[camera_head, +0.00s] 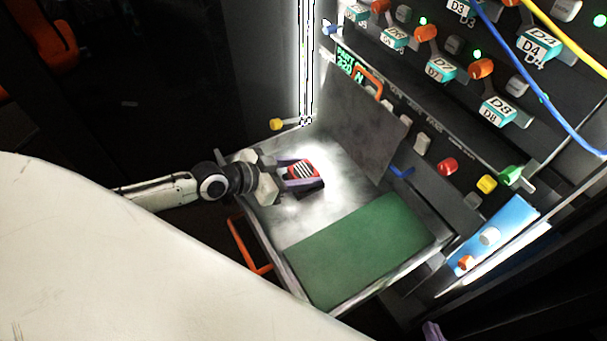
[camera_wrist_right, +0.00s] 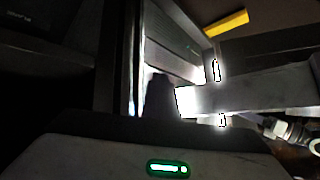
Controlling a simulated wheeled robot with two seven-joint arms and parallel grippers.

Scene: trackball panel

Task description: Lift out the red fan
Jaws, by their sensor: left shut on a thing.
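The red fan (camera_head: 307,170), a small red block with a dark slatted face, is in the open metal drawer (camera_head: 290,225), towards its left side. My left gripper (camera_head: 298,173) reaches in from the left and is shut on the red fan. Whether the fan is clear of the drawer floor I cannot tell. A purple tip that looks like part of my right gripper (camera_head: 432,331) shows at the bottom edge of the head view. Its jaws cannot be made out there or in the right wrist view.
A green pad (camera_head: 360,250) covers the drawer's front right part. A grey plate (camera_head: 362,125) stands upright at the back. An orange handle (camera_head: 247,247) is on the drawer's front. Behind rises a panel with several coloured knobs, labelled switches and blue and yellow cables (camera_head: 566,40).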

